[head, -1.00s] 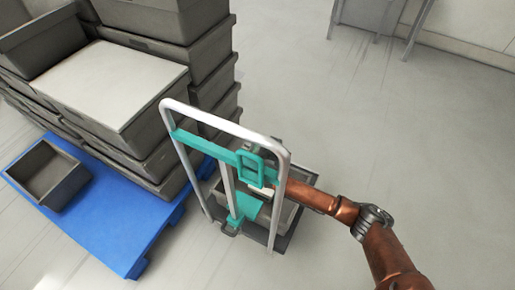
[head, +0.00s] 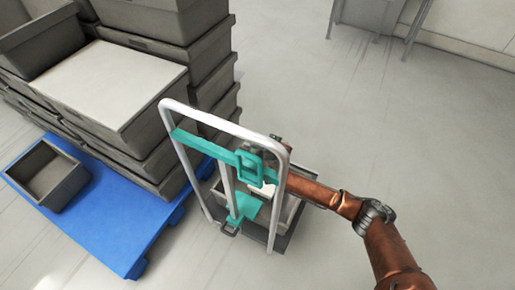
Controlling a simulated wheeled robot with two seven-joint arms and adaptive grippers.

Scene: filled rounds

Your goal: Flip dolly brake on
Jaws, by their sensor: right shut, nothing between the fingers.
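The dolly has an upright silver frame (head: 222,120) with a teal crossbar (head: 205,145). A teal loop-shaped lever (head: 241,170) hangs at the right part of the crossbar. My right gripper (head: 258,149) is shut and empty, just behind the lever and crossbar. They partly hide its fingers, so I cannot tell whether it touches the lever. My left gripper is out of view.
Grey bins are stacked on a blue pallet (head: 125,238) to the left, close to the dolly. An empty grey bin (head: 45,175) sits on the pallet's near-left part. Clear floor (head: 440,160) lies to the right. Metal legs (head: 411,38) stand at the back.

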